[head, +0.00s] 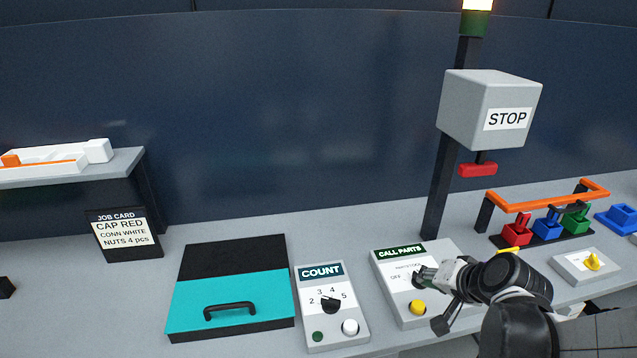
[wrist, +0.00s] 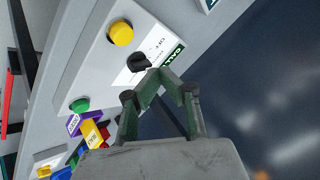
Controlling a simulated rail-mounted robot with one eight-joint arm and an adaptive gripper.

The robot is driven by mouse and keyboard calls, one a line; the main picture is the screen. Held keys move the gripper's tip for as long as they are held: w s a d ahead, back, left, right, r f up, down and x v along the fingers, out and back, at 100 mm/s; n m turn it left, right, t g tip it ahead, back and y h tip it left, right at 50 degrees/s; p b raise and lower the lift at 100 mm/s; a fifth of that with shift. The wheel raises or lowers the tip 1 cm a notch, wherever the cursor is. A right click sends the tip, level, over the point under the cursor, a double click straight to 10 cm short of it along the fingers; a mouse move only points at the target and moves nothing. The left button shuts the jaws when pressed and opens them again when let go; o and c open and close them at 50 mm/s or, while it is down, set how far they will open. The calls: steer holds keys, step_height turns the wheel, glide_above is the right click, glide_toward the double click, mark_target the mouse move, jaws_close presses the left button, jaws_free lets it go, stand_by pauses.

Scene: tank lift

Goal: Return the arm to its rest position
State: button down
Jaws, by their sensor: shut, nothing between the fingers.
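My gripper (head: 428,276) is at the grey CALL PARTS box (head: 393,292), at the lower right of the head view. In the wrist view, the fingers of my gripper (wrist: 168,80) are closed together with nothing between them. Their tips appear close to the black knob (wrist: 138,62) on the box's white panel. I cannot tell whether they touch it. A yellow button (head: 418,307) is on the same box, and it also shows in the wrist view (wrist: 120,33). My arm comes in from the lower right and hides part of the box.
A COUNT box (head: 331,330) and a turquoise-lidded case (head: 228,299) stand left of the CALL PARTS box. A dark post with a STOP box (head: 465,105) and red handle (head: 478,170) rises behind. An orange rail (head: 540,204) and coloured connectors are at right.

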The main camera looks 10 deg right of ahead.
steer(key=s+a+r+n+g+b, duration=0.1)
steer(key=s+a+r+n+b, duration=0.1)
steer(key=a, duration=0.4)
steer(key=s+a+r+n+g+b, duration=0.1)
steer(key=s+a+r+n+b, duration=0.1)
steer(key=s+a+r+n, duration=0.2)
steer(key=shift+s+a+r+n+h, duration=0.25)
steer(key=shift+s+a+n+h, duration=0.15)
steer(key=shift+s+a+n, duration=0.9)
steer(key=shift+w+a+m, duration=0.2)
steer(key=shift+a+m, duration=0.05)
steer(key=shift+m, duration=0.15)
